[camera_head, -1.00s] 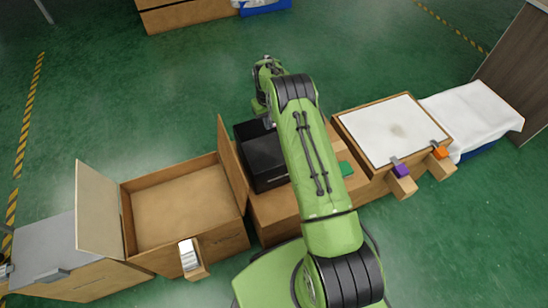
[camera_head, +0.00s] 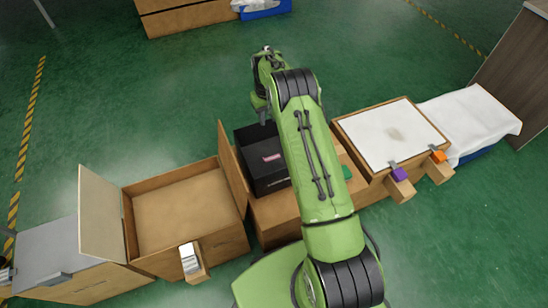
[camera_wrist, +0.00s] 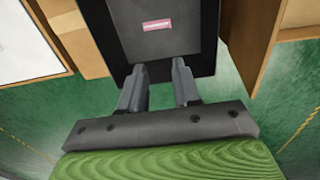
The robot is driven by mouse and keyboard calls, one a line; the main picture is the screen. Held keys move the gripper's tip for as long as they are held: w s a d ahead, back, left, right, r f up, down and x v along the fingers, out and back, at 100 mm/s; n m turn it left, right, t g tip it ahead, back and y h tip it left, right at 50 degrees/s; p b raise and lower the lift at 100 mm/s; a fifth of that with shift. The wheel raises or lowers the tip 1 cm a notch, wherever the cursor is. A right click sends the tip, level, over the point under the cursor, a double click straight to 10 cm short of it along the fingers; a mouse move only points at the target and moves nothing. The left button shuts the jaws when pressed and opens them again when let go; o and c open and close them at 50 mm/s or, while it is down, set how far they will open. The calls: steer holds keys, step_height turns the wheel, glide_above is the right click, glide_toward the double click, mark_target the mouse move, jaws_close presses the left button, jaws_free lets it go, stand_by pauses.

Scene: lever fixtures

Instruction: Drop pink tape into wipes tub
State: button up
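A black open-topped box (camera_head: 256,180), which I take for the wipes tub, stands on the wooden bench in the middle. It also shows in the wrist view (camera_wrist: 205,70). A small pink strip with pale marking, the pink tape (camera_head: 271,157), lies inside the box and appears to rest on its floor. In the wrist view the pink tape (camera_wrist: 157,25) is beyond the fingers and apart from them. My gripper (camera_wrist: 160,70) has its two fingers spread with nothing between them, at the near edge of the box. In the head view my arm hides the box's right side.
An open wooden box (camera_head: 180,200) with raised lids stands left of the black box. A white-topped wooden box (camera_head: 385,135) with purple (camera_head: 399,174) and orange (camera_head: 438,156) tabs is to the right. A white cloth (camera_head: 475,120) lies beyond it.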

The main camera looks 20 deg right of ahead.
step_height(320, 180, up, 10)
steer(key=p, duration=0.2)
steer(key=shift+a+r, duration=0.1)
steer(key=s+a+r+t+p, duration=0.15)
steer(key=s+r, duration=0.25)
steer(key=r, duration=0.4)
steer(key=s+a+r+p, duration=0.2)
steer(key=s+r, duration=0.2)
steer(key=r, duration=0.4)
steer(key=s+a+r+t+p, duration=0.1)
steer(key=s+r+p, duration=0.1)
steer(key=s+r, duration=0.45)
steer(key=s+a+r+t+p, duration=0.1)
steer(key=s+a+r+p, duration=0.1)
steer(key=s, duration=0.9)
steer(key=s+a+r+t+p, duration=0.2)
steer(key=s+r, duration=0.3)
steer(key=s, duration=0.7)
steer(key=shift+p, duration=0.45)
steer(key=shift+r, duration=0.1)
